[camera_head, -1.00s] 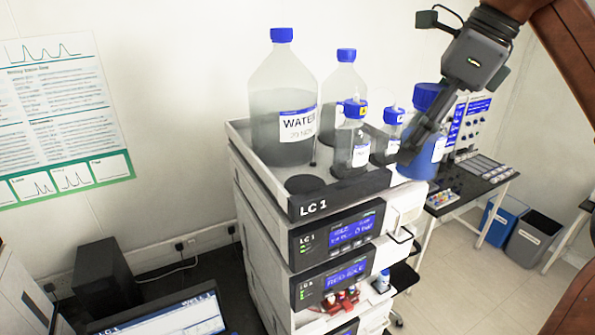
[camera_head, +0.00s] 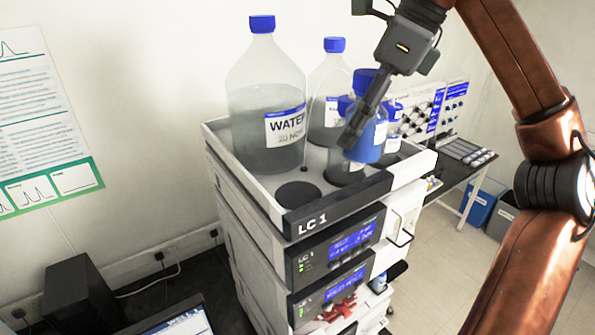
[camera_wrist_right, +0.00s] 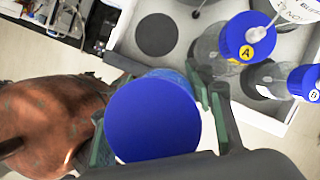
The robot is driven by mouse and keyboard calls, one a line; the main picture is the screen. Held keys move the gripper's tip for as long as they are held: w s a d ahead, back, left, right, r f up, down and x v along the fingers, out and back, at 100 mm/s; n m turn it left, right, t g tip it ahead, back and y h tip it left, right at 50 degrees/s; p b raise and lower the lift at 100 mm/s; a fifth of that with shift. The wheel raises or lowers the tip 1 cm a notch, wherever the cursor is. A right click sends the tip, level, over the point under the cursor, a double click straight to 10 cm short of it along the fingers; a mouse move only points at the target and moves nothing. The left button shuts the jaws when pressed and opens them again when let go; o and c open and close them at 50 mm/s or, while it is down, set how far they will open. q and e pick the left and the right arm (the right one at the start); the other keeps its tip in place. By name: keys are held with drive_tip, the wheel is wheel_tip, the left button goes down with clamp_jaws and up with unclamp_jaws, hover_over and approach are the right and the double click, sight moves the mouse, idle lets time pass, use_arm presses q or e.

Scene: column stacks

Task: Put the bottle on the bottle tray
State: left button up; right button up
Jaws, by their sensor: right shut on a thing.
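My right gripper (camera_head: 358,123) is shut on a blue-capped bottle with blue contents (camera_head: 368,143), held upright by its upper part. In the head view the bottle hangs at the front right of the bottle tray (camera_head: 335,208) on top of the LC 1 stack, in front of smaller bottles. In the right wrist view its blue cap (camera_wrist_right: 153,117) fills the middle between the green-edged fingers, with the tray (camera_wrist_right: 125,50) beyond. A bare dark round pad (camera_head: 298,194) lies at the tray's front; it also shows in the right wrist view (camera_wrist_right: 156,34). My left gripper is not in view.
A large WATER bottle (camera_head: 262,95) and another clear bottle (camera_head: 328,95) stand in the tray at the back. A small bottle with a yellow "A" mark (camera_wrist_right: 247,40) stands near the held bottle. A bench (camera_head: 462,160) is behind at right.

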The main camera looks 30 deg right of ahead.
drive_tip(key=w+a+f, duration=0.2)
drive_tip(key=w+f, duration=0.1)
drive_tip(key=w+a+f, duration=0.3)
drive_tip(key=f, duration=0.1)
drive_tip(key=w+a+f, duration=0.2)
drive_tip(key=f, duration=0.1)
drive_tip(key=shift+w+a+f, duration=0.25)
drive_tip(key=shift+w+f, duration=0.1)
drive_tip(key=shift+w, duration=0.05)
drive_tip(key=shift+w+d+f, duration=0.1)
drive_tip(key=shift+f, duration=0.4)
drive_tip(key=shift+s, duration=0.2)
drive_tip(key=shift+f, duration=0.15)
drive_tip(key=o, duration=1.2)
drive_tip(key=shift+w, duration=0.1)
drive_tip(key=o, duration=0.3)
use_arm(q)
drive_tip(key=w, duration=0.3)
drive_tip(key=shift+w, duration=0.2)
use_arm(e)
drive_tip(key=shift+o, duration=0.4)
